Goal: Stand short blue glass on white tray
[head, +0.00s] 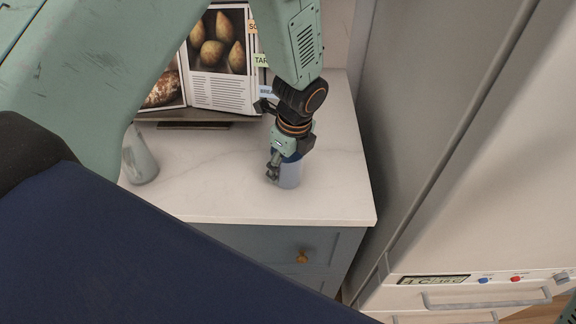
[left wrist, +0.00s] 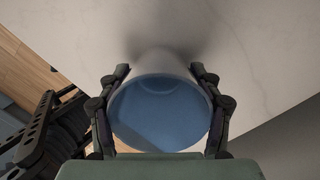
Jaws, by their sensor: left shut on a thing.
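The short blue glass (head: 290,174) is upright at the counter, right of the cookbook. My left gripper (head: 279,167) comes down over it from above and is shut on its sides. In the left wrist view the glass (left wrist: 160,112) shows its round open rim and blue inside, with a finger of the left gripper (left wrist: 160,72) on each side. I cannot tell whether its base touches the counter or hangs just above it. No white tray shows in either view. My right gripper is not in view.
The pale marble counter (head: 220,195) is clear around the glass, its front and right edges close by. An open cookbook (head: 222,70) stands behind. A greyish vessel (head: 140,158) is at left, partly hidden by my arm. A cream appliance (head: 480,200) stands right, beyond a gap.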

